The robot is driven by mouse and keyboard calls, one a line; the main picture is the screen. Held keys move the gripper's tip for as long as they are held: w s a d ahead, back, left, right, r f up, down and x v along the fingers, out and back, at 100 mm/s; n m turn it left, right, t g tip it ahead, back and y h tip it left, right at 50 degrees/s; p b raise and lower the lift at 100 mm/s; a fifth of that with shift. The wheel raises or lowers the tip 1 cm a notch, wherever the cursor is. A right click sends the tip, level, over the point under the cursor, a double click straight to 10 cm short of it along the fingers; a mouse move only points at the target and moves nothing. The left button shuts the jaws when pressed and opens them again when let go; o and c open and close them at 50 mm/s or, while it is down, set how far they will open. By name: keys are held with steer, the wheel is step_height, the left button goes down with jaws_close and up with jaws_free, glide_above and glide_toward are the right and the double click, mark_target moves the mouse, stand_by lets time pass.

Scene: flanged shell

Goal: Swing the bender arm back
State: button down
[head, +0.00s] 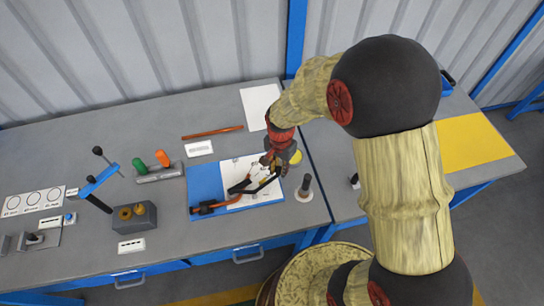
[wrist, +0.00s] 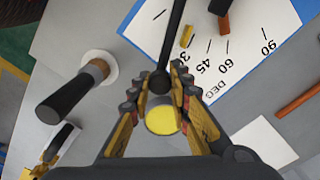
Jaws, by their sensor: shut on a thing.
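The tube bender (head: 205,208) lies on a blue mat (head: 206,180) with a white angle sheet (head: 238,172) under it. Its dark bender arm (head: 264,185) reaches toward my gripper (head: 277,160). In the wrist view the bender arm (wrist: 172,42) comes down from the top and its rounded end sits between the jaws of my gripper (wrist: 162,82). My gripper is shut on that end. The angle marks 45, 60 and 90 show on the sheet (wrist: 262,62), with a small yellow pointer (wrist: 187,36) near the lower marks. The bender's pivot is outside the wrist view.
A copper tube (head: 212,132) and a white label (head: 199,148) lie behind the mat. Left are green and orange handles (head: 151,164) and a blue-armed lever (head: 100,180).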

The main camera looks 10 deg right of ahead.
steer(key=s+m, duration=0.2)
steer(key=s, duration=0.1)
steer(key=shift+s+d+r+p, duration=0.1)
steer(key=shift+s+p, duration=0.25)
steer(key=shift+p, duration=0.05)
steer(key=shift+s+a+m+p, duration=0.2)
steer(key=shift+s+m+p, duration=0.1)
steer(key=shift+s+m, duration=0.9)
steer(key=shift+s, duration=0.2)
steer(key=c, duration=1.8)
jaws_free()
steer(key=shift+o, duration=0.8)
steer(key=shift+w+r, duration=0.1)
steer(key=shift+r, duration=0.3)
step_height(320, 180, up, 11)
